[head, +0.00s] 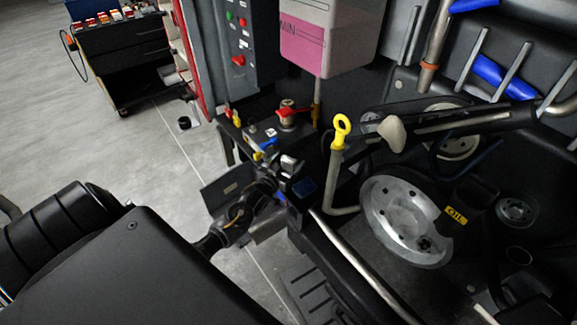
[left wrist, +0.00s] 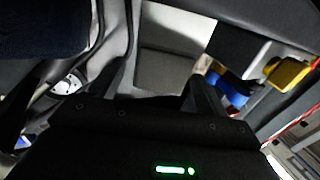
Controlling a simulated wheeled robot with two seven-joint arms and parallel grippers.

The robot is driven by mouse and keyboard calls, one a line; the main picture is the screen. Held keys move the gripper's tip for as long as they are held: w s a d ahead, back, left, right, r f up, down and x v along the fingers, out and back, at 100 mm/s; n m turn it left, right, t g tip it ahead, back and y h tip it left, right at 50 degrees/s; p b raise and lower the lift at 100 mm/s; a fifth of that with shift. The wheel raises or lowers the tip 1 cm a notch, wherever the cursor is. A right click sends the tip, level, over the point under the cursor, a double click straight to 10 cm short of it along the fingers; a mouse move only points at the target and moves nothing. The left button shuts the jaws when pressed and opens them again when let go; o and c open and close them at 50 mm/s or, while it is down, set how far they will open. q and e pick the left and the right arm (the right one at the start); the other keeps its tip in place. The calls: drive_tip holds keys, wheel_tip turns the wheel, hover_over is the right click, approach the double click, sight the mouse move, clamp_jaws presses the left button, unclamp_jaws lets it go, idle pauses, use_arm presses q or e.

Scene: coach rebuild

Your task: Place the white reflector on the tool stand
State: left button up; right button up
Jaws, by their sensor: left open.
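My left gripper (head: 287,180) is in the middle of the head view, beside the engine bay's left edge. In the left wrist view its two dark fingers stand apart (left wrist: 165,88), with nothing clearly held between them. A grey panel shows beyond them. I cannot make out the white reflector for certain in either view. A dark cart (head: 122,50) at the far upper left of the head view carries several small red, orange and white items; I cannot tell whether it is the tool stand. My right gripper is in neither view.
The engine bay has a large grey pulley (head: 405,222), a yellow-ringed dipstick (head: 341,130) and metal pipes. A tank with pink fluid (head: 318,45) and a switch box (head: 240,42) are above my left gripper. Grey floor (head: 90,130) lies open at the left.

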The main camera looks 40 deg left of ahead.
use_arm(q)
drive_tip(key=shift+w, duration=0.25)
drive_tip(key=shift+c, duration=0.5)
drive_tip(key=c, duration=1.1)
drive_tip(key=shift+o, duration=0.2)
drive_tip(key=shift+r, duration=0.5)
wheel_tip(320, 180, up, 3)
drive_tip(key=shift+f, duration=0.2)
drive_tip(key=s+d+r+b, duration=0.1)
drive_tip(key=s+d+r, duration=0.7)
drive_tip(key=s, duration=0.3)
drive_tip(key=shift+s+r, duration=0.35)
drive_tip(key=shift+r, duration=0.4)
